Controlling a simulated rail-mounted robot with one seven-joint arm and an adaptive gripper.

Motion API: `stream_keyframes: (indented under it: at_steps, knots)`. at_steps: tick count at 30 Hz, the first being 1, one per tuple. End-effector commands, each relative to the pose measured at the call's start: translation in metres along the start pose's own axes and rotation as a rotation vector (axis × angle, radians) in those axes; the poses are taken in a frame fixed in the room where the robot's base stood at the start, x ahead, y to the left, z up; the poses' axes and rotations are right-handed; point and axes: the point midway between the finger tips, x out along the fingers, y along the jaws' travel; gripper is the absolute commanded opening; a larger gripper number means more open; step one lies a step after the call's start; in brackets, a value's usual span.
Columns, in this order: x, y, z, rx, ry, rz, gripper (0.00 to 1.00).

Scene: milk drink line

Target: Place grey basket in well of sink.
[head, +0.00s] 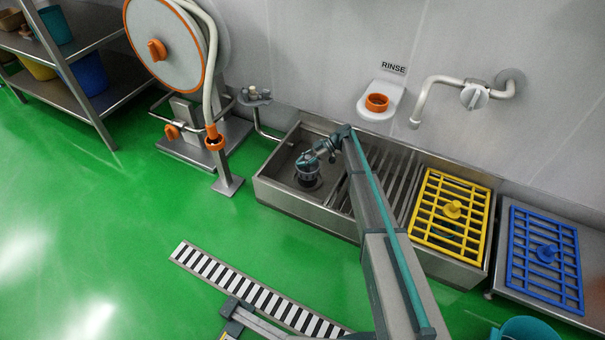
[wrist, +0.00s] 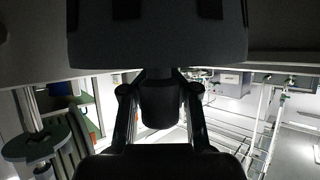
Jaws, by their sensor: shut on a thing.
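The steel sink (head: 262,192) stands against the wall, with its open well at the left end. My gripper (head: 308,170) points down inside that well. In the wrist view my gripper (wrist: 160,135) has its two fingers closed around a dark, round knob-like part (wrist: 160,104). I take this part to belong to the grey basket.
Grey slats (head: 398,182) cover the middle of the sink, behind my arm. A yellow grid basket (head: 425,210) lies on its right end. A blue grid basket (head: 525,262) lies on a separate counter.

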Motion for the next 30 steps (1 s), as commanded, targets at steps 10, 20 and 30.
stream_keyframes:
  at_steps: [10, 20, 30]
  knots:
    - [0.020, 0.001, 0.039, 0.000, 0.001, 0.000, 0.00]
    - [0.023, 0.000, 0.044, 0.000, 0.001, 0.001, 0.00]
    - [0.024, 0.000, 0.046, 0.000, 0.000, 0.001, 0.52]
